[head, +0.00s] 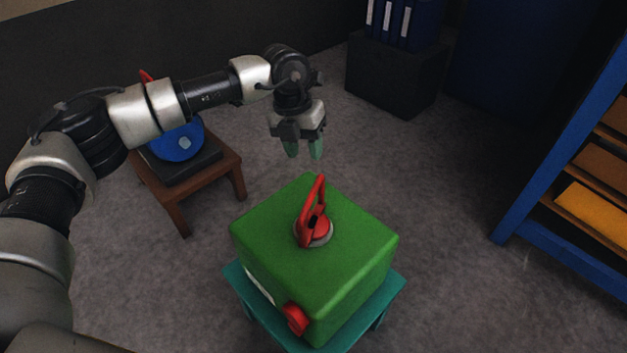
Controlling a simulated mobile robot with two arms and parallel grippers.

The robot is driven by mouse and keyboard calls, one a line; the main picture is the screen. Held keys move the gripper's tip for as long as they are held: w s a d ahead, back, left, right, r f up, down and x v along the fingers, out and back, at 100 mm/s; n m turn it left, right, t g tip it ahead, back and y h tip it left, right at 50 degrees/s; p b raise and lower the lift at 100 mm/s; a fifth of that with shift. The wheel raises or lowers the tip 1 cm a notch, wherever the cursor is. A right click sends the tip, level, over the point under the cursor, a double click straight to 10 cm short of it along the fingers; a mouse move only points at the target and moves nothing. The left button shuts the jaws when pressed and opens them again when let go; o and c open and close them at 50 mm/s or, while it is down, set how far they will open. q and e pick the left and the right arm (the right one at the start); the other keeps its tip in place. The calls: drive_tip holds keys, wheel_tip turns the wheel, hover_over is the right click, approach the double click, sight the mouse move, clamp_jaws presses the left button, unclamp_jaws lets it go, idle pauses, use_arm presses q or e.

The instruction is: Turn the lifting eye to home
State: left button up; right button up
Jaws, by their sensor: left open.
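A green block-shaped casting (285,262) sits on a teal stand (389,294). The red lifting eye (315,198) stands up from a round base on the casting's top face, tilted a little to the right. A second red fitting (296,319) is on the casting's front side, beside a pale label (260,284). My left gripper (304,150) points down with its greenish fingers apart. It is empty in the picture, above and behind the lifting eye, not touching it. My right gripper does not show.
A brown wooden stool (232,161) with a blue round object (177,143) stands behind my left arm. A dark box (395,78) with binders (407,22) is at the back. A blue shelf rack (562,151) stands at right. Grey floor is clear between.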

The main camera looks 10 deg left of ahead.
sight(314, 185)
use_arm(q)
drive_tip(key=f, duration=0.3)
drive_tip(key=d+f, duration=0.1)
drive_tip(key=f, duration=0.2)
drive_tip(key=d+f, duration=0.1)
drive_tip(key=f, duration=0.2)
drive_tip(key=shift+s+f, duration=0.15)
clamp_jaws()
